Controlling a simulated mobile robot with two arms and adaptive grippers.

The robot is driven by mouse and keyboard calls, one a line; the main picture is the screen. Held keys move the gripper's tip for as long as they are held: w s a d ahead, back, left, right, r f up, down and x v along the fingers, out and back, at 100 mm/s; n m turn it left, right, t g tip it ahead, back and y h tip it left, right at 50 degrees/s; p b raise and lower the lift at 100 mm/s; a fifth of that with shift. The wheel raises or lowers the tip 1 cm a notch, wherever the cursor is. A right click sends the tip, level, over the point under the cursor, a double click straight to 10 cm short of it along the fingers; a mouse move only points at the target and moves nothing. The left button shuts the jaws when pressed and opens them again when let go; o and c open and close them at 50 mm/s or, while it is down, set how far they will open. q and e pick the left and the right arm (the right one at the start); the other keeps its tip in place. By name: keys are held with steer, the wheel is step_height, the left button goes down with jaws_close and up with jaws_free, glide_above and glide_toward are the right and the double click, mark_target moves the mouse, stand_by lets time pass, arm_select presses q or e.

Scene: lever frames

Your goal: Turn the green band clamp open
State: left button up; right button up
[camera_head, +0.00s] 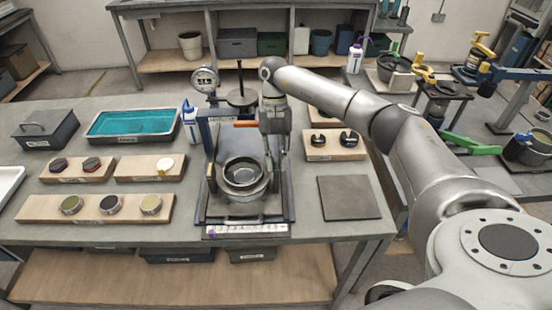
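A round grey metal vessel with ringed rims (245,180) stands upright in a dark frame on the bench, its inside dark greenish. I cannot clearly make out a green band clamp on it. An orange bar (245,124) sticks out level behind the vessel, ending close to my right wrist. My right gripper (277,172) points down at the vessel's right rear edge. Its fingers are small and partly merge with the frame, so I cannot tell whether they are open or touch anything. My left gripper is not in view.
Wooden blocks with round parts (95,208) lie left of the frame, with a teal-filled tray (132,124) behind. A dial gauge (205,80) stands at the back. A flat grey plate (349,198) lies right. A green bar (470,143) shows beyond my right arm.

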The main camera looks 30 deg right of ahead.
steer(key=shift+o, duration=1.4)
steer(key=v, duration=1.2)
